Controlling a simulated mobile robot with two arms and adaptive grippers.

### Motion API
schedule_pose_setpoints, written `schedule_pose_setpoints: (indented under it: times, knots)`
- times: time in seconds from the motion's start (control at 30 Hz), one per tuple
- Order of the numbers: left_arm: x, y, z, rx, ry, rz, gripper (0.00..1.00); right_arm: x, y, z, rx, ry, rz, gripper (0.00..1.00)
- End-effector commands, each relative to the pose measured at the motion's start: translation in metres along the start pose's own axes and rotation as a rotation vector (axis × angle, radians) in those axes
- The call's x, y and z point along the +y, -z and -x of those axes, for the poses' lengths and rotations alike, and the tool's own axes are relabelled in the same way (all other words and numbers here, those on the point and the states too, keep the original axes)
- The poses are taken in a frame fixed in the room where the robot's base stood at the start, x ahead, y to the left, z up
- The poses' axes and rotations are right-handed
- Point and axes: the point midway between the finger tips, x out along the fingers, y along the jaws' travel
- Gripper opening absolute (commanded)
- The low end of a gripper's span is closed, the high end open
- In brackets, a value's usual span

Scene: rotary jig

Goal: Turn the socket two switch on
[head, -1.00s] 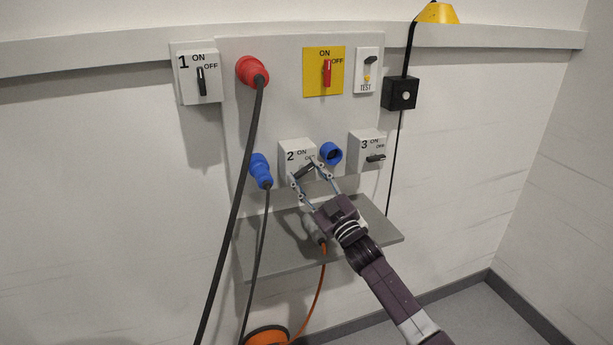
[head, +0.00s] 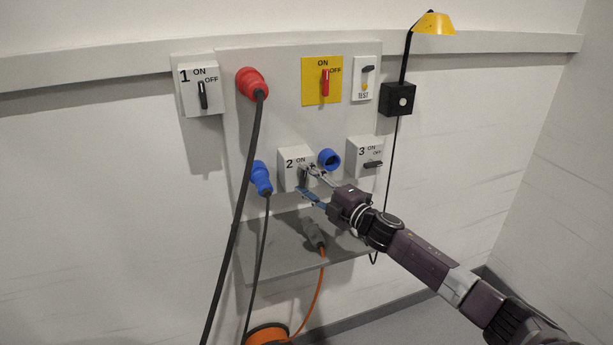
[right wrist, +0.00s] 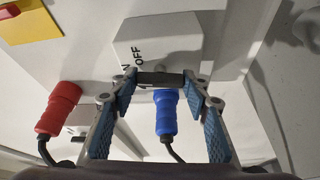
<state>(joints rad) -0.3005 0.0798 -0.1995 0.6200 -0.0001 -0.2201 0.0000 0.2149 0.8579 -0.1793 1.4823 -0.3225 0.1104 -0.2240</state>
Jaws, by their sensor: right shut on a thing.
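The socket two switch is a grey-white box (head: 287,180) marked 2 at the lower middle of the panel, with a dark handle (head: 304,175). My right gripper (head: 307,180) comes in from the lower right and is shut on this handle, which looks close to upright. In the right wrist view, the fingertips grip the dark handle (right wrist: 160,79) from both sides, below the box face (right wrist: 150,40) with its OFF label. The fingers partly hide the handle and labels in the head view. My left gripper is out of view.
A blue plug (head: 262,178) with a cable sits left of the switch and a blue round cover (head: 329,159) at its right. Switch three (head: 361,152) is further right. A grey shelf (head: 270,258) with a grey connector (head: 314,234) juts out below. A red plug (head: 252,84) hangs a thick cable.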

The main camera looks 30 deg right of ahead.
Motion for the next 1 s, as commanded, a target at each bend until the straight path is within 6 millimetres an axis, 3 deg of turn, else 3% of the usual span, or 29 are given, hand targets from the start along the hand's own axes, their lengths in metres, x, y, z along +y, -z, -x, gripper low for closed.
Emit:
schedule_pose_setpoints:
  times: [0.3,0.9,0.93,1.0]
  knots:
    - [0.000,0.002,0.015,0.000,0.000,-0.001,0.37,0.001,0.000,0.000,0.000,0.057,0.131,0.19]
    - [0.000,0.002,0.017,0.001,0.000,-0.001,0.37,-0.001,0.000,0.000,0.001,0.071,0.166,0.19]
    - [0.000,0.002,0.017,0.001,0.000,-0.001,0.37,-0.001,0.000,0.000,0.001,0.071,0.166,0.45]
    - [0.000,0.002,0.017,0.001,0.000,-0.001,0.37,-0.001,0.000,0.000,0.001,0.070,0.165,0.53]
